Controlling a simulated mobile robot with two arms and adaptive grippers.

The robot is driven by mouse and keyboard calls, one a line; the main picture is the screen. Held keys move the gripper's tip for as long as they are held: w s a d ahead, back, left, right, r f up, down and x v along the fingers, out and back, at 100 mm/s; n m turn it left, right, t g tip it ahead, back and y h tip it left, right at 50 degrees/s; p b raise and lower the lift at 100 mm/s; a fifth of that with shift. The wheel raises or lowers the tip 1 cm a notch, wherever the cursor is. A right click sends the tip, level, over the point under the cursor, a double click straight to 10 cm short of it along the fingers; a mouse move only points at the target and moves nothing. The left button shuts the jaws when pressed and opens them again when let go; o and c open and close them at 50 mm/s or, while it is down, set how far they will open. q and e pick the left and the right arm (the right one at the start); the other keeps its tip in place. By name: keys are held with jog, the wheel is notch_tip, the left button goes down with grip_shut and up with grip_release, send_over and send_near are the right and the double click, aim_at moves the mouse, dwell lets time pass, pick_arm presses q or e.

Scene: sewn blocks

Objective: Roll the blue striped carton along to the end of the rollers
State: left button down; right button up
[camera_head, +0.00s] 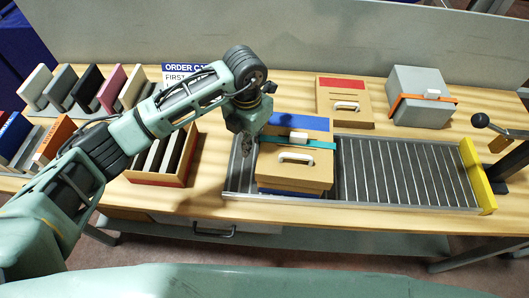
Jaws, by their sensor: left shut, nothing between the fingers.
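The blue striped carton (294,172) is a tan box with a blue band on top, a teal strip and a white handle. It sits upright on the left part of the roller track (405,172). The track runs to a yellow end stop (477,175) at the right. My left gripper (247,145) is shut and empty, pointing down at the carton's left side. I cannot tell whether it touches the carton. My right gripper is not in view.
A carton with a red band (344,103) and a grey box with an orange strap (420,97) stand behind the track. A tan bin with dark dividers (160,165) is at the left. A black-knobbed lever (480,121) stands at the right. The rollers right of the carton are clear.

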aim_at(298, 144)
pick_arm(q)
jog(key=shift+s+d+b, duration=0.1)
jog(key=shift+d+b, duration=0.9)
jog(key=shift+d, duration=2)
jog(key=shift+s+d+b, duration=0.15)
jog(key=shift+d+b, duration=1.65)
jog(key=shift+d, duration=2.6)
jog(key=shift+a, duration=0.1)
jog(key=shift+a+r, duration=0.1)
jog(key=shift+a, duration=0.85)
jog(key=shift+r+p, duration=2.55)
jog(key=shift+r, duration=3.4)
